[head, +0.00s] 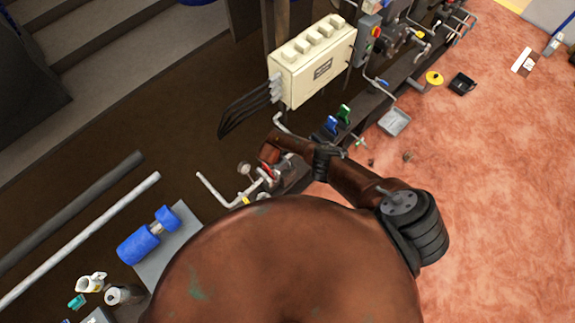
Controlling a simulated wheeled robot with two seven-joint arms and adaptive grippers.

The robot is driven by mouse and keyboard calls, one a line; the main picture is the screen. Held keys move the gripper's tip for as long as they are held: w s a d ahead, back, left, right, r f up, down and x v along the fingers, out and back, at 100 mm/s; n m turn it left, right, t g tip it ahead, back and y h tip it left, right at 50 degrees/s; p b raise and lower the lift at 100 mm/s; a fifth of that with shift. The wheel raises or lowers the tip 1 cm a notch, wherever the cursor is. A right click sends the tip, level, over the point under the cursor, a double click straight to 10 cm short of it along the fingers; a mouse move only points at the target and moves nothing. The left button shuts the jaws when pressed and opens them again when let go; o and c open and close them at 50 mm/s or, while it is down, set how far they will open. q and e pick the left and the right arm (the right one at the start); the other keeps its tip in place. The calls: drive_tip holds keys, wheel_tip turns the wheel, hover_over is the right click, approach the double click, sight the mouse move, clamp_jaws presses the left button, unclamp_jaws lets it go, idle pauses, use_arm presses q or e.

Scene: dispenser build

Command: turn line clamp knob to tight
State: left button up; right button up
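A brown arm, most likely my right, reaches from the lower middle over the pipework. Its far end (272,150) is beside a metal pipe fitting with a red part (266,171). The fingers are too small and hidden to tell whether they are open or shut, or touching anything. I cannot pick out the line clamp knob for certain. Candidates in the head view are this red part, a blue handle (331,125) and a green handle (344,114) just beyond the arm. The arm hides part of the pipe line. My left gripper is not in view.
A cream control box (313,64) with dark cables stands behind the pipework. A grey tray (394,121), a yellow disc (433,78) and a black tray (462,84) are at the right. A blue cylindrical unit (139,246) is at the lower left. The reddish floor (510,190) is largely clear.

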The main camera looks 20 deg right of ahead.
idle(0.3)
drive_tip(key=o, duration=1.1)
drive_tip(key=shift+w+a+r, duration=0.15)
drive_tip(key=shift+a+r, duration=0.05)
drive_tip(key=shift+r, duration=0.4)
drive_tip(key=v, duration=1)
drive_tip(key=shift+a+r, duration=0.2)
drive_tip(key=shift+r, duration=0.15)
